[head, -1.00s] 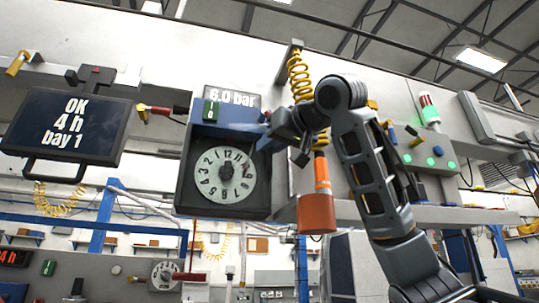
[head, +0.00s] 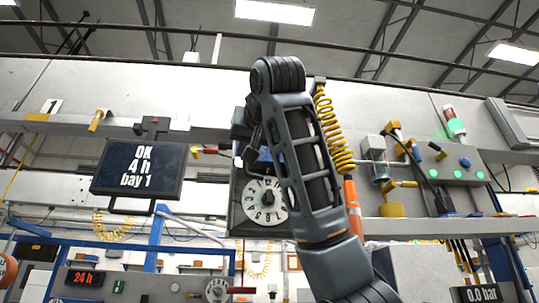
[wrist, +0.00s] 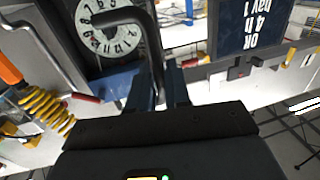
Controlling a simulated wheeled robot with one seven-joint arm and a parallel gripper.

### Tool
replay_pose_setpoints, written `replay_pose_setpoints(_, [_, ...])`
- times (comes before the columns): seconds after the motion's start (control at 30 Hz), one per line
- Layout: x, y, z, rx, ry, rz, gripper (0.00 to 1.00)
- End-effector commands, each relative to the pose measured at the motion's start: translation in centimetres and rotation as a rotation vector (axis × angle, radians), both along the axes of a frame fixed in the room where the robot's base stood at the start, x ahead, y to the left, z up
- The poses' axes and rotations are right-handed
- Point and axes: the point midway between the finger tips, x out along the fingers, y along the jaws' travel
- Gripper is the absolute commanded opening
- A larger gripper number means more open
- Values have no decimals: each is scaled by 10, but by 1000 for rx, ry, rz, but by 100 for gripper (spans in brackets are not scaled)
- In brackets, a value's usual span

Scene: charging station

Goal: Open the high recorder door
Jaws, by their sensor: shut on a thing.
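The high recorder (head: 236,215) is a dark box with a blue top part and a round white dial (head: 262,203). In the head view my arm covers its right side and much of its top. In the wrist view the recorder's dial (wrist: 108,27) is at the upper left. A dark bent bar handle (wrist: 128,14) crosses in front of the dial and runs down between my fingers. My gripper (wrist: 162,92) is shut on this handle; in the head view it is mostly hidden behind my arm. I cannot tell how far the door stands open.
A monitor (head: 138,167) reading "OK 4 h bay 1" hangs left of the recorder. A yellow coiled hose (head: 335,130) and an orange cylinder (head: 352,200) are close on the right. Beyond is a panel with green lights (head: 455,168). A lower dial (head: 217,290) shows below.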

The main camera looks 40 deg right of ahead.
Motion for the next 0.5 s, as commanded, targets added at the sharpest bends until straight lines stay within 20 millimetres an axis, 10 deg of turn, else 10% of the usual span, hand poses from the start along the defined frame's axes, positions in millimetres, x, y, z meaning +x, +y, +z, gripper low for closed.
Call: replay_pose_setpoints(0.5, [41, 59, 1, -3, 3, -338, 0])
